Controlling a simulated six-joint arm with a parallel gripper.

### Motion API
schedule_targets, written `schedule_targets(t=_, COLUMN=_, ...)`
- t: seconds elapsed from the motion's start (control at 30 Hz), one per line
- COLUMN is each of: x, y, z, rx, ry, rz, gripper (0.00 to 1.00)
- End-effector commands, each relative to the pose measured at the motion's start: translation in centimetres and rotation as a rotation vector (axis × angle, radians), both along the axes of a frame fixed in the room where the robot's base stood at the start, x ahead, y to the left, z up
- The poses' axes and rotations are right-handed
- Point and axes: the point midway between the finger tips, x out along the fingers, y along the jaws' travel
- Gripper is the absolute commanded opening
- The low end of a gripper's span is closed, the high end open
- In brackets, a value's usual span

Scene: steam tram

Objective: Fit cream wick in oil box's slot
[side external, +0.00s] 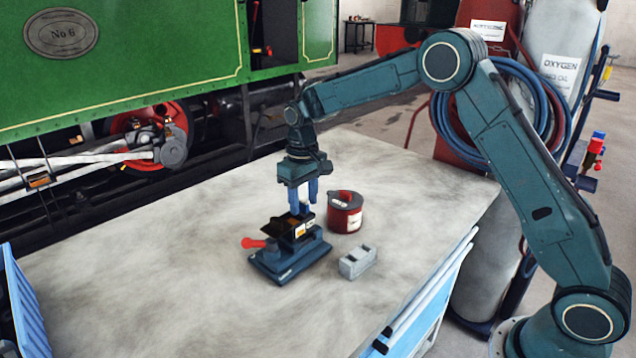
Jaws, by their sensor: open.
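My gripper (304,205) points straight down over a dark box (283,227), which looks like the oil box. Its blue fingers are apart, with the tips at or just above the box's top. A small pale shape, perhaps the cream wick (304,207), shows between the fingers. It is too small to tell whether it sits in the slot. The box is clamped in a blue-grey vise (291,260) with a red handle at its left. The slot itself cannot be made out.
A red round tin (345,212) stands close to the right of the gripper and vise. A small grey block (357,262) lies in front of the tin. A blue bin (22,310) is at the left edge. The bench top (140,250) is clear at left.

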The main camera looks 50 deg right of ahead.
Motion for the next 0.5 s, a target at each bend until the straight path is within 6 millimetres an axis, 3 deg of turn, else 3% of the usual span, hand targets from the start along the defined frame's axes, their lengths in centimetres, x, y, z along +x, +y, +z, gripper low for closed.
schedule_targets(t=0.5, x=0.0, y=0.0, z=1.6, rx=0.0, ry=-0.002, rz=0.0, gripper=0.43)
